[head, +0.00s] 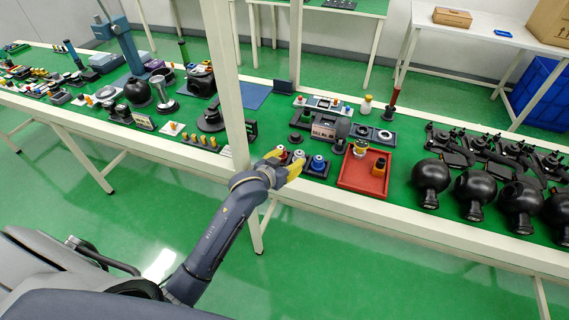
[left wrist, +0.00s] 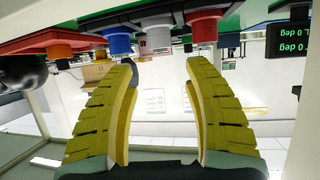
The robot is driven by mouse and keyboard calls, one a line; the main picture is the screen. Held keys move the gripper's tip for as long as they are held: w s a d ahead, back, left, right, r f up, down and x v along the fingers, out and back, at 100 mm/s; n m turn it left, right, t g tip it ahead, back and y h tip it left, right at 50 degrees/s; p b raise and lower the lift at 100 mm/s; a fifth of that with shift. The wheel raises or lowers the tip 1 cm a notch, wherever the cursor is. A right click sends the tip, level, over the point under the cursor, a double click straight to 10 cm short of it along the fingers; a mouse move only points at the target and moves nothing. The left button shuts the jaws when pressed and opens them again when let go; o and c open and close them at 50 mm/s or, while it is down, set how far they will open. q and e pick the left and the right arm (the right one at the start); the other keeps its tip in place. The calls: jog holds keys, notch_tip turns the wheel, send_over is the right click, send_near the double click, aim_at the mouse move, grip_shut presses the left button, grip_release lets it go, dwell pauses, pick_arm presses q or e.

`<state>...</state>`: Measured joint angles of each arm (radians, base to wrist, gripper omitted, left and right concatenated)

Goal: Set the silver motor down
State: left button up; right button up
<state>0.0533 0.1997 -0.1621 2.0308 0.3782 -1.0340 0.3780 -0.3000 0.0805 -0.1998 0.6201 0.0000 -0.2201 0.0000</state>
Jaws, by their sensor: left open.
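The silver motor (head: 299,154) stands in a row on the bench between a red-topped motor (head: 281,151) and a blue-topped motor (head: 318,161). My left gripper (head: 287,163) has its yellow fingers spread at the near side of this row. In the left wrist view, which appears upside down, the silver motor (left wrist: 156,42) lies just beyond the gap between the open fingertips (left wrist: 160,76). Nothing is between the fingers. The blue motor (left wrist: 118,42) and the red motor (left wrist: 203,28) flank it. My right gripper is not in view.
A red tray (head: 350,184) lies to the right, with an orange-and-black part (head: 379,166) in it. Black round housings (head: 431,176) line the bench further right. A pale post (head: 228,85) rises in front of the bench left of the gripper. A digital readout (left wrist: 289,39) shows in the wrist view.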

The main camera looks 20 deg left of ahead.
pick_arm(q)
jog(key=shift+v, duration=1.4)
